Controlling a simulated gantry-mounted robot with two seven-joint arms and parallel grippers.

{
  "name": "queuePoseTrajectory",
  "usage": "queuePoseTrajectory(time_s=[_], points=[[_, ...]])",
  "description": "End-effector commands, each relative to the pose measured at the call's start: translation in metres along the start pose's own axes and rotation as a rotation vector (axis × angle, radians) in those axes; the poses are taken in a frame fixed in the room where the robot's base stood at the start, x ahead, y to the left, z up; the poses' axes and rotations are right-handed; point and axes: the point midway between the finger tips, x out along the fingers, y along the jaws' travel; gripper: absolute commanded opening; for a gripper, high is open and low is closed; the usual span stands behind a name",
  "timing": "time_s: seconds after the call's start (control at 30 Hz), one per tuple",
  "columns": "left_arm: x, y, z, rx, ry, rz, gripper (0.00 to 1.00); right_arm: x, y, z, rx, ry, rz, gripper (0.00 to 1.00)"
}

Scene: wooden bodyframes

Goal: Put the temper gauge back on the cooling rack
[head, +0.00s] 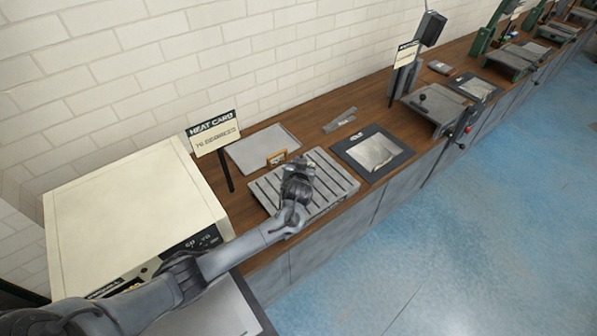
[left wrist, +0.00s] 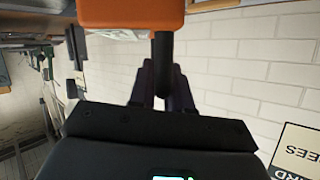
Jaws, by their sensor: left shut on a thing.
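The cooling rack (head: 337,184), a grey slatted rack, sits on the wooden counter in the middle of the head view. My left gripper (head: 297,170) is over the rack's left-middle part. The temper gauge has an orange body (head: 277,158) that shows just beyond and left of the gripper. In the left wrist view the orange gauge (left wrist: 130,14) fills the top, with a dark stem running down between my left gripper's fingers (left wrist: 163,78), which are shut on it. Whether the gauge touches the rack cannot be told. My right gripper is not in view.
A heat card sign (head: 213,136) stands left of the rack, beside a cream oven-like box (head: 125,215). A flat grey tray (head: 262,147) lies behind. A dark-framed plate (head: 372,152) and a small metal piece (head: 340,121) lie to the right. A brick wall runs behind.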

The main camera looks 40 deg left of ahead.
Motion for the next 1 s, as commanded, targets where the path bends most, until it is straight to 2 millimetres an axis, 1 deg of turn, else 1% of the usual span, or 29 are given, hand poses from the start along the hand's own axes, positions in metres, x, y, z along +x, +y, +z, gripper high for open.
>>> queuePoseTrajectory(time_s=[0.1,0.2,0.4,0.5,0.97,1.0], points=[[0.005,-0.004,0.002,0.000,0.001,0.000,0.00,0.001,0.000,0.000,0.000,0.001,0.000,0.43],[0.007,-0.004,0.006,0.000,0.000,0.001,0.00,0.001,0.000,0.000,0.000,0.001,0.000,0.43],[0.016,0.001,0.029,0.002,-0.001,0.000,0.00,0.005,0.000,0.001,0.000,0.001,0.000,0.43],[0.019,0.002,0.036,0.000,0.000,0.000,0.00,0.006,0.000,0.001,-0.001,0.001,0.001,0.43],[0.021,0.004,0.042,-0.001,0.000,0.001,0.00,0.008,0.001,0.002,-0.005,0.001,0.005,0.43],[0.021,0.003,0.042,0.000,-0.001,0.001,0.22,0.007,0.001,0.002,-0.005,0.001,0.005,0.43]])
